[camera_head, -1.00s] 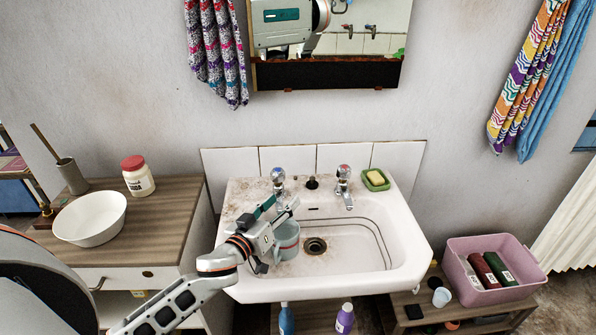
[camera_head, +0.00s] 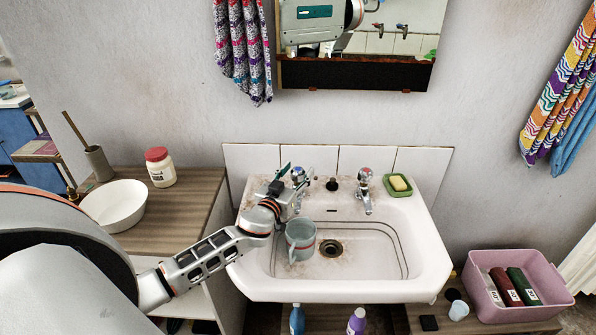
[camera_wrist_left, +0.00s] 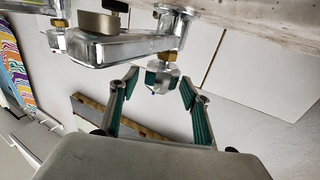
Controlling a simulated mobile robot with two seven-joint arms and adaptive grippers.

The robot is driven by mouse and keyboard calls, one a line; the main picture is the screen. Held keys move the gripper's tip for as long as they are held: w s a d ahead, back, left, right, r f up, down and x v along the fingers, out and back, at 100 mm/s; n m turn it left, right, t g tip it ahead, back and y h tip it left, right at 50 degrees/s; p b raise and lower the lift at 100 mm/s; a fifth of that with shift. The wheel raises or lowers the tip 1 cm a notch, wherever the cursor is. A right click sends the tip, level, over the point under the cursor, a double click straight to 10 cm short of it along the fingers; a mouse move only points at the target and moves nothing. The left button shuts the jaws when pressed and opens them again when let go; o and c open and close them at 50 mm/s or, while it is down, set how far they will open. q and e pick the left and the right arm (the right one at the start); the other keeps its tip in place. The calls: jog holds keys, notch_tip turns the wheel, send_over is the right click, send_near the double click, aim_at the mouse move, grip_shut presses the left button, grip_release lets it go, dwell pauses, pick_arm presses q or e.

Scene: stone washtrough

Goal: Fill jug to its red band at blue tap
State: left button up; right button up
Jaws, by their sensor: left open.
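The jug (camera_head: 300,243), grey-blue with a thin red band, stands in the basin of the white washbasin (camera_head: 340,290), below the left tap. Its handle faces the front left. The blue tap (camera_head: 298,176) is the left one, partly hidden by my left gripper (camera_head: 287,178). In the left wrist view my left gripper (camera_wrist_left: 160,82) is open, with its green-padded fingers on either side of the tap's faceted knob (camera_wrist_left: 160,76). I cannot tell whether they touch it. No water stream shows. The jug's inside is too small to read. My right gripper is out of view.
A red-marked tap (camera_head: 364,182) and a green soap dish (camera_head: 398,186) are at the right. The drain (camera_head: 331,248) lies beside the jug. A white bowl (camera_head: 114,205) and a red-lidded jar (camera_head: 160,167) stand on the left cabinet. The basin's right side is clear.

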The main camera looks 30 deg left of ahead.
pick_arm(q)
jog(key=shift+w, duration=0.35)
jog(key=c, duration=1.1)
jog(key=shift+y, duration=0.3)
jog(key=shift+d+n+y+b, duration=0.1)
jog(key=shift+n+y+b, duration=0.65)
jog(key=shift+y, duration=0.25)
jog(key=shift+r+n+g+y+b, duration=0.15)
jog(key=shift+n+g+y+b, duration=0.55)
jog(key=shift+n+y+b, duration=0.3)
